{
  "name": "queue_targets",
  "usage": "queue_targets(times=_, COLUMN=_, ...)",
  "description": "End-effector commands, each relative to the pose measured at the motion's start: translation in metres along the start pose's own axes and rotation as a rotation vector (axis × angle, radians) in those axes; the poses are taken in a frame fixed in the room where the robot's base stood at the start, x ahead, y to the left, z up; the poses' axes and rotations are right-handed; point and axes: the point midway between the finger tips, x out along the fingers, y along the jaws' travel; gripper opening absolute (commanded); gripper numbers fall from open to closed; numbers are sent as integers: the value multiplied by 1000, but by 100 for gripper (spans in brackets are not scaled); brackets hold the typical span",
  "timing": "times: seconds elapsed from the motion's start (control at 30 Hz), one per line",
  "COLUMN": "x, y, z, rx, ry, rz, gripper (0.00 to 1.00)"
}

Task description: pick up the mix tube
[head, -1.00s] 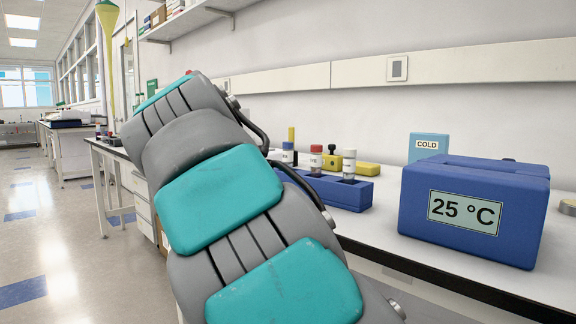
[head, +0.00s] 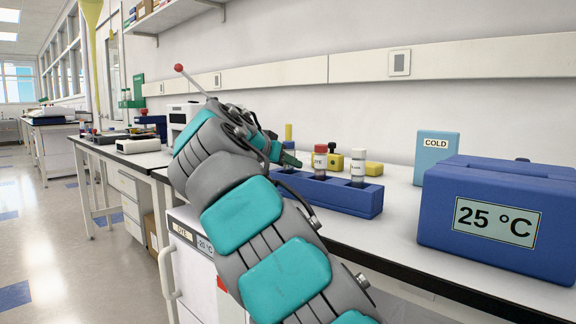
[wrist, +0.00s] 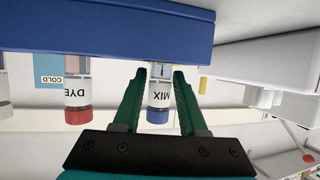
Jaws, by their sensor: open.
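The mix tube (wrist: 159,98) has a blue cap and a label reading MIX, and appears upside down in the wrist view. It stands in the blue rack (wrist: 100,28), also seen in the head view (head: 335,198). My gripper (wrist: 160,73) is open, with one green finger on each side of the tube. In the head view the mix tube is hidden behind my arm and gripper.
A red-capped DYE tube (head: 319,160) and a white-capped tube (head: 357,168) stand in the same rack. Yellow items (head: 373,169) lie behind it. A light blue COLD box (head: 436,158) and a blue 25 °C box (head: 497,218) stand to the right.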

Motion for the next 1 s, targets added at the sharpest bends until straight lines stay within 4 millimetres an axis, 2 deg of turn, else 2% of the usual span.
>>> queue_targets(times=0.2, x=31, y=0, z=-4, rx=-1, ry=-4, rz=3, gripper=42)
queue_targets(times=0.3, x=40, y=0, z=-4, rx=0, ry=-3, rz=4, gripper=42)
queue_targets(times=0.53, x=41, y=0, z=-4, rx=0, ry=-2, rz=2, gripper=40)
queue_targets(times=0.9, x=41, y=0, z=-3, rx=0, ry=-2, rz=1, gripper=0)
queue_targets(times=1.0, x=41, y=0, z=-3, rx=0, ry=-2, rz=2, gripper=0)
